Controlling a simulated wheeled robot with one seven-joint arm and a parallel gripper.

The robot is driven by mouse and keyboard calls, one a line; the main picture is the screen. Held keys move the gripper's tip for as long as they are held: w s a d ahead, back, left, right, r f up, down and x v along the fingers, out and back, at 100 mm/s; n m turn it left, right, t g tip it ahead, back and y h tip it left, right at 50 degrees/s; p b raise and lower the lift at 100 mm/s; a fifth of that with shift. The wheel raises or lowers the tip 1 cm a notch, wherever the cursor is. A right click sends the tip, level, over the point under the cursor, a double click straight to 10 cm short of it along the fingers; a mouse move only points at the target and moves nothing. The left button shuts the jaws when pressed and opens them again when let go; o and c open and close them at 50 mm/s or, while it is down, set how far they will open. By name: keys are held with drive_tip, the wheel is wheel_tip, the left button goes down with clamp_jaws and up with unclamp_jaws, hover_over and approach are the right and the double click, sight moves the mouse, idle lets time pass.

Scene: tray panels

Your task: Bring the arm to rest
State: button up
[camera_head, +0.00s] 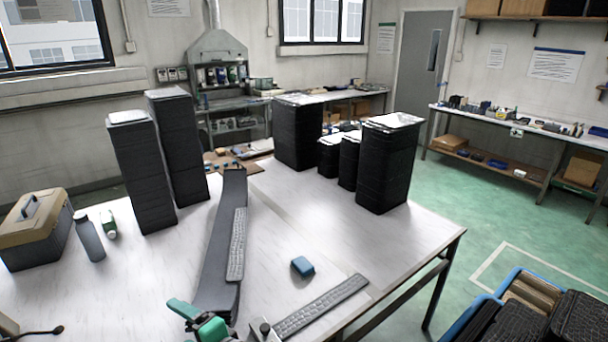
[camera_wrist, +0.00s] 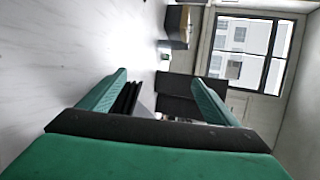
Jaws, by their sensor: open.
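My gripper (camera_head: 196,318), with green fingers, is at the bottom of the head view, over the near part of the white table (camera_head: 130,290). In the wrist view its two green fingers (camera_wrist: 163,88) stand apart with nothing held between them. Dark stacked shapes show beyond the fingers, at a distance I cannot judge. Most of my arm is out of view.
Tall black stacks (camera_head: 142,175) stand at the table's left back, others (camera_head: 388,168) at the right back. A long dark strip (camera_head: 218,255), a blue block (camera_head: 302,266), a bottle (camera_head: 89,238) and a toolbox (camera_head: 36,232) share the table. A blue-rimmed crate (camera_head: 478,310) stands lower right.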

drive_tip(key=s+d+f+m+t+h, duration=0.2)
drive_tip(key=s+d+f+t+h, duration=0.6)
drive_tip(key=s+d+f, duration=0.6)
drive_tip(key=s+d+n+h, duration=0.2)
drive_tip(key=s+d+n, duration=0.3)
drive_tip(key=s, duration=0.5)
drive_tip(key=s+d+n+h, duration=0.2)
drive_tip(key=s+d+n, duration=0.3)
drive_tip(key=s, duration=0.5)
drive_tip(key=shift+s+d+g, duration=0.25)
drive_tip(key=shift+d+g, duration=0.15)
drive_tip(key=shift+d, duration=0.95)
